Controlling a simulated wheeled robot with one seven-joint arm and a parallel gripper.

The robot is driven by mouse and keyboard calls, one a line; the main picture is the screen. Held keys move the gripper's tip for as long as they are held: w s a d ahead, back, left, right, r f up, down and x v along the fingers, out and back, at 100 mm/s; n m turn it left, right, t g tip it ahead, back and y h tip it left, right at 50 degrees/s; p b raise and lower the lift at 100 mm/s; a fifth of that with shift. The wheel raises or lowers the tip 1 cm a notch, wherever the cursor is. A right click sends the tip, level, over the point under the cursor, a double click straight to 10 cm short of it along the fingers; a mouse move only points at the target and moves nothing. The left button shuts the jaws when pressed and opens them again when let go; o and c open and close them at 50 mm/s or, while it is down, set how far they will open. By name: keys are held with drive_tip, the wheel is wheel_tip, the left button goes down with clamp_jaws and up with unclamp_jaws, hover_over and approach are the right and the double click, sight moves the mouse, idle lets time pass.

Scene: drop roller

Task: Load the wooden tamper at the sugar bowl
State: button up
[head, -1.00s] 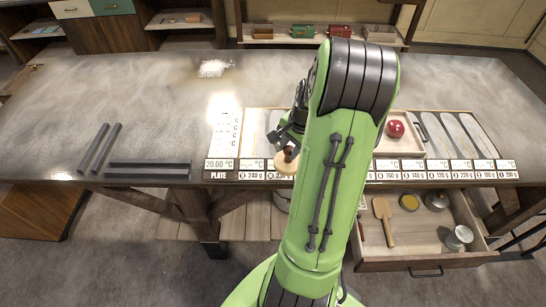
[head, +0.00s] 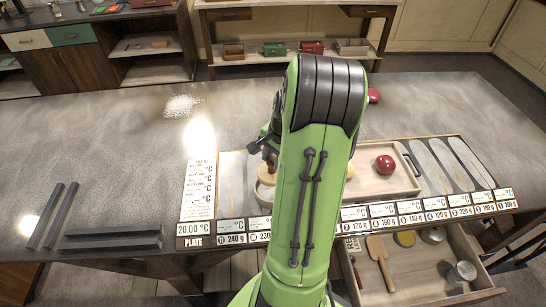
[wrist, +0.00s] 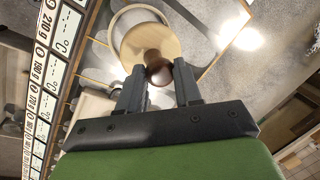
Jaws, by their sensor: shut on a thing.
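My gripper (wrist: 160,92) is shut on the dark brown knob of the wooden tamper (wrist: 150,42), whose pale round disc points away from the fingers. In the head view the tamper (head: 268,170) shows just left of my arm, which hides part of it. A pale round rim (wrist: 122,22) shows beyond the disc in the wrist view, partly covered by it. In the head view this looks like a pale bowl (head: 262,195) under the tamper, perhaps the sugar bowl. I cannot tell whether disc and bowl touch.
A row of labelled plates (head: 410,209) runs along the table's front edge. A red ball (head: 384,164) lies in a wooden tray (head: 402,186) right of my arm. Dark bars (head: 110,240) lie at left. White grains (head: 181,105) lie farther back. An open drawer (head: 425,273) juts out at front right.

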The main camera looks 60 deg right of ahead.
sight(274, 175)
drive_tip(key=shift+s+a+f+b, duration=0.55)
drive_tip(key=shift+f+b, duration=0.25)
drive_tip(key=shift+b, duration=0.1)
drive_tip(key=b+x, duration=0.3)
drive_tip(key=shift+d+f, duration=0.3)
drive_tip(key=shift+f, duration=0.15)
drive_tip(key=shift+s+f, duration=0.1)
drive_tip(key=shift+f, duration=0.1)
drive_tip(key=shift+s+a+r, duration=0.1)
drive_tip(key=shift+a, duration=0.05)
drive_tip(key=shift+f+b, duration=0.45)
drive_tip(key=shift+f, duration=0.1)
idle(0.4)
drive_tip(key=p+v, duration=0.2)
drive_tip(key=w+p+v, duration=0.1)
drive_tip(key=p+v, duration=0.3)
drive_tip(key=v, duration=0.1)
drive_tip(key=shift+w+r, duration=0.3)
drive_tip(key=shift+w, duration=0.1)
drive_tip(key=shift+f, duration=0.15)
